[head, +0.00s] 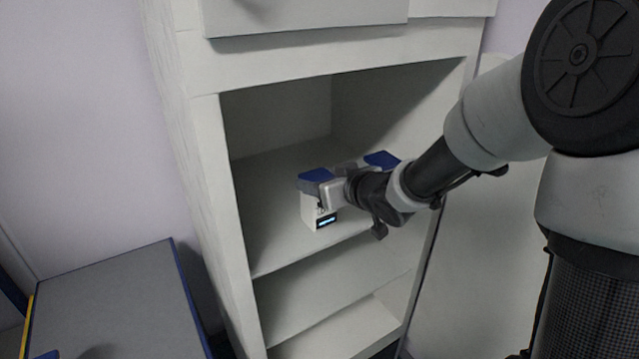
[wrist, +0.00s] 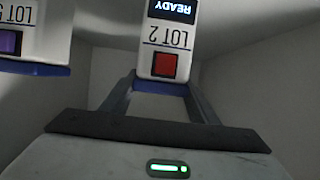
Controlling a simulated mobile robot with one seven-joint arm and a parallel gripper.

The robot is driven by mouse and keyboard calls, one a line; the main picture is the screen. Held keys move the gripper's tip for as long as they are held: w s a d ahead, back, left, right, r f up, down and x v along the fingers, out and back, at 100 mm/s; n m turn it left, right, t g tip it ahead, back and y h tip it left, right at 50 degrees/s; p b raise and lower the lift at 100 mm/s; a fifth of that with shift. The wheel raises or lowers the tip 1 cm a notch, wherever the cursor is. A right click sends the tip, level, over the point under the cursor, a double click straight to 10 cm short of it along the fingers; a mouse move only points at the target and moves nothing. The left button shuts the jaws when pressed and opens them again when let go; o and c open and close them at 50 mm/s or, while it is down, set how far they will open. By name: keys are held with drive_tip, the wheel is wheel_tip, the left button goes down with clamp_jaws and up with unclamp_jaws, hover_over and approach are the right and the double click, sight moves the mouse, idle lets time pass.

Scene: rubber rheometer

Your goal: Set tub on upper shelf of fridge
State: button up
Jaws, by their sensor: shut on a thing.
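A white tub (head: 311,211) with a blue lid and a small lit display is in the fridge's (head: 205,140) upper opening. My gripper (head: 325,187) is shut on it, just below the lid. In the wrist view the held tub (wrist: 160,35) is upside down in the picture, reading "LOT 2" and "READY", with a red square between my fingers. It is over the upper shelf (head: 262,225); I cannot tell whether its base touches the board. A second blue-lidded tub (head: 382,160), marked "LOT 5" with a purple square (wrist: 10,43), is beside it, mostly hidden by my wrist.
A lower shelf (head: 320,305) lies under the upper one. Free board shows left of and behind the tub. A grey table (head: 120,300) with blue edging stands at the lower left.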

drive_tip(key=shift+f, duration=0.15)
drive_tip(key=o, duration=1.8)
drive_tip(key=shift+c, duration=0.2)
drive_tip(key=shift+r, duration=0.35)
drive_tip(key=p+v, duration=0.2)
drive_tip(key=v, duration=1)
drive_tip(key=shift+p, duration=0.4)
drive_tip(key=shift+f, duration=0.15)
